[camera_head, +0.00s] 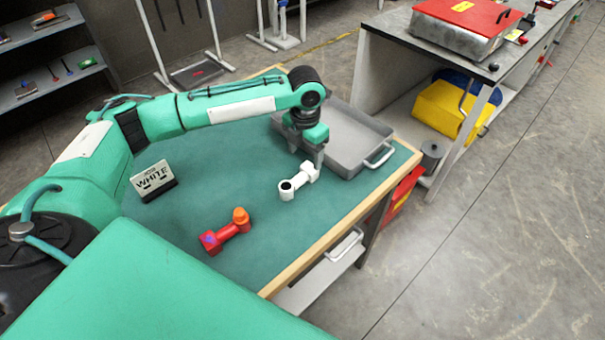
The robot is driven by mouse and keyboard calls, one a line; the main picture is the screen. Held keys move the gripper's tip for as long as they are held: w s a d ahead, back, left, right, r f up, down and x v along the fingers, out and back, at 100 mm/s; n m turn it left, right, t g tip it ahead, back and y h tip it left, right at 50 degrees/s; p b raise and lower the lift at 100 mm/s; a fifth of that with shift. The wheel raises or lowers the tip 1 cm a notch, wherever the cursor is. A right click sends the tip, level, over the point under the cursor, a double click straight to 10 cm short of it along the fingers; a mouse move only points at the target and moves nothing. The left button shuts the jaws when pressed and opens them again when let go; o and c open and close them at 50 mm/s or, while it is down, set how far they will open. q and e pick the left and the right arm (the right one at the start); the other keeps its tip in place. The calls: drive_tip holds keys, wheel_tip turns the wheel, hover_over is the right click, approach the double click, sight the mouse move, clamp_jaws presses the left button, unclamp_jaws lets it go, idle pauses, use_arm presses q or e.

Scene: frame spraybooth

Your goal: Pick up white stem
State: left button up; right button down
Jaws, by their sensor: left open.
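The white stem (293,187) lies on the green table top, right of the middle, with a dark round opening at its near-left end. My left gripper (318,163) points down over the stem's far-right end. It is open, and its fingers are at or just above that end; I cannot tell whether they touch it. A red stem with an orange end (225,233) lies nearer, to the lower left. A small sign reading "WHITE" (152,181) stands on the table at the left. My right gripper is not in view.
A grey tray (345,122) with a handle sits just behind my left gripper. The green table (215,165) has a wooden edge and clear room between sign and stems.

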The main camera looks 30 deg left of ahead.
sight(307, 169)
use_arm(q)
wheel_tip(307, 169, down, 2)
drive_tip(key=shift+d+f, duration=0.1)
drive_tip(key=shift+d, duration=0.05)
drive_tip(key=f, duration=0.1)
drive_tip(key=f+p, duration=0.1)
drive_tip(key=f, duration=0.2)
drive_tip(key=shift+d+p, duration=0.25)
drive_tip(key=shift+p, duration=0.05)
drive_tip(key=shift+f, duration=0.1)
drive_tip(key=shift+s, duration=0.1)
drive_tip(key=shift+c, duration=0.2)
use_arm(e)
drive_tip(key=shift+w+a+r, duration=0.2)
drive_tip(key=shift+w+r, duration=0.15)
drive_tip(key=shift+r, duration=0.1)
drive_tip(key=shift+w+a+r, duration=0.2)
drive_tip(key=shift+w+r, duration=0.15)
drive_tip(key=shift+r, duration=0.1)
use_arm(q)
drive_tip(key=c, duration=1.1)
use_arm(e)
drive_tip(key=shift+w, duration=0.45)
